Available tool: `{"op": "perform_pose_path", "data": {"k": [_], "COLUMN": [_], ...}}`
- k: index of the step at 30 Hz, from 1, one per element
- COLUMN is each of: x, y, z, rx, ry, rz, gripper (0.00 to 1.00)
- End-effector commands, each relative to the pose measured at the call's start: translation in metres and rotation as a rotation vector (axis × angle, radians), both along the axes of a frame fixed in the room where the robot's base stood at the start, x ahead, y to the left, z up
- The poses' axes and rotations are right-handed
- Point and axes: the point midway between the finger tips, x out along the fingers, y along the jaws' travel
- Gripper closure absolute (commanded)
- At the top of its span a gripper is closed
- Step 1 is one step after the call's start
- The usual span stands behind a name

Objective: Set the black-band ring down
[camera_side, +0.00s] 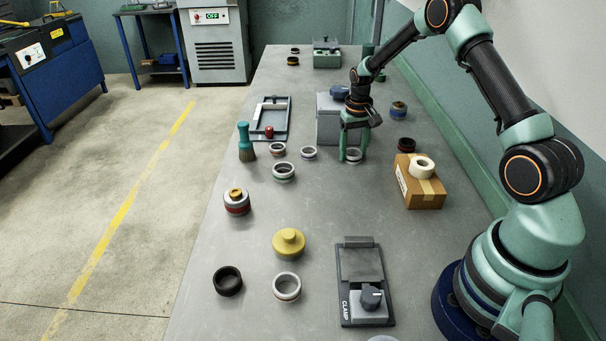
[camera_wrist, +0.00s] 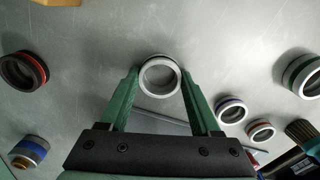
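The black-band ring is a light grey ring (camera_side: 354,155) with a thin dark line low on its side, and it shows at mid-table in the side view. In the wrist view the ring (camera_wrist: 142,83) lies between the tips of my gripper (camera_wrist: 160,76), one green finger against each side. My gripper (camera_side: 354,150) points down and is shut on the ring. The ring is at or just above the tabletop; I cannot tell whether it touches. Its underside is hidden.
Several other rings stand left of my gripper, including a green-banded ring (camera_side: 284,171) and a small ring (camera_side: 308,152). A grey block (camera_side: 328,121) stands close behind. A cardboard box (camera_side: 420,189) is to the right. Bare tabletop (camera_side: 340,207) lies in front, before the clamp (camera_side: 362,262).

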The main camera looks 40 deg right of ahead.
Motion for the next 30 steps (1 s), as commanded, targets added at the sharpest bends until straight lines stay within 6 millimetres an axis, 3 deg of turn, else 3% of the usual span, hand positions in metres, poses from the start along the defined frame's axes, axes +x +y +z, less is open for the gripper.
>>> {"op": "perform_pose_path", "data": {"k": [1,2,3,12,16,30], "x": [0.000,0.000,0.000,0.000,0.000,0.001], "y": [0.000,0.000,0.000,0.000,0.000,0.000], "z": [0.000,0.000,0.000,0.001,0.011,0.100], "rx": [0.000,0.000,0.000,0.000,-0.001,-0.002], "ry": [0.000,0.000,0.000,0.000,-0.002,-0.004], "rz": [0.000,0.000,0.000,0.000,0.000,0.000], "gripper": [0.21,0.09,0.06,0.06,0.06,0.06]}}
